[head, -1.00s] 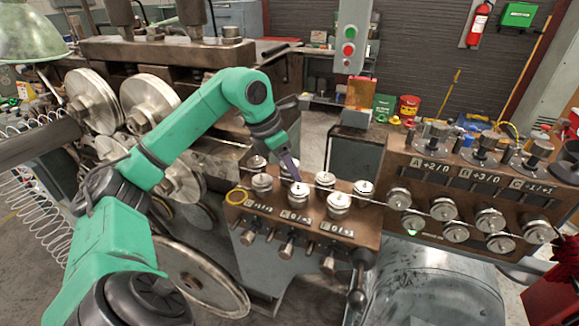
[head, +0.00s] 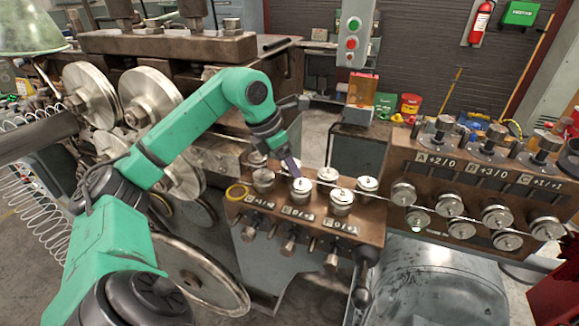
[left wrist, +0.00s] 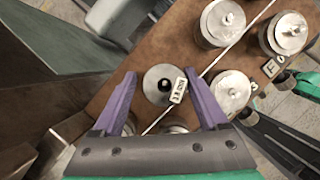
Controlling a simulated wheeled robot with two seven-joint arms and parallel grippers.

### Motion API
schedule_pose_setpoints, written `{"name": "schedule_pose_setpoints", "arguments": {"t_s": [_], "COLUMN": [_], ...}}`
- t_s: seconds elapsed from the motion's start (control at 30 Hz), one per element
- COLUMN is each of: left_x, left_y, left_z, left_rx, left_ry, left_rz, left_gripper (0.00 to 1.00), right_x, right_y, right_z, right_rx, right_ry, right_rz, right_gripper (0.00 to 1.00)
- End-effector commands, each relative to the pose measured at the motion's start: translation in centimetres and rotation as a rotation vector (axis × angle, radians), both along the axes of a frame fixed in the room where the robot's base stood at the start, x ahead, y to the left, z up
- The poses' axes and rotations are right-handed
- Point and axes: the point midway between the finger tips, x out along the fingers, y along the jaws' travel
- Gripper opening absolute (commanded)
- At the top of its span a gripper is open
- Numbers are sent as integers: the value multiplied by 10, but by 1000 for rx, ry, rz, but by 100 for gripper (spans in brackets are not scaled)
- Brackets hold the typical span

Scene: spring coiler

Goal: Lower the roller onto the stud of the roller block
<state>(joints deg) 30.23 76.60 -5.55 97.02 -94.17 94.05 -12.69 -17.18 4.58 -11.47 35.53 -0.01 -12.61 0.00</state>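The roller (left wrist: 153,92) is a metal disc with a dark centre, seen in the left wrist view. A small white tag lies at its lower right edge. The purple fingers of my left gripper (left wrist: 161,74) close in on both sides of it. In the head view the left gripper (head: 291,167) points down at the back row of the roller block (head: 375,222), and the fingers largely hide the roller there. The stud under it is hidden, so I cannot tell the remaining height. My right gripper is not in view.
Neighbouring rollers (head: 302,190) stand close in front, with another (head: 328,176) to the right. A wire (left wrist: 245,33) runs diagonally between the two rows. A second roller panel (head: 400,165) stands right.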

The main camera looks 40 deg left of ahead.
Motion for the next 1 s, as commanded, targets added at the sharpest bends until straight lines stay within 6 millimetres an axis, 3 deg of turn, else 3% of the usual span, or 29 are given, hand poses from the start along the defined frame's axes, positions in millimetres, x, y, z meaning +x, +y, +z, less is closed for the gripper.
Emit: {"name": "schedule_pose_setpoints", "arguments": {"t_s": [0.33,0.47,0.57,0.8,1.0], "left_x": [-2,-4,-10,-35,-49], "left_y": [-2,0,4,17,25], "left_z": [-3,6,26,98,130], "left_rx": [-3,-1,-2,-2,-3], "left_ry": [10,7,2,-1,2], "left_rz": [-7,-6,-5,-2,0], "left_gripper": [88,88,88,88,88], "right_x": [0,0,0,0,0], "right_y": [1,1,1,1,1], "right_z": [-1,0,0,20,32], "right_rx": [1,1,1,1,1], "right_ry": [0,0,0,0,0], "right_rz": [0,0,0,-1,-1], "right_gripper": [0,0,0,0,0]}}
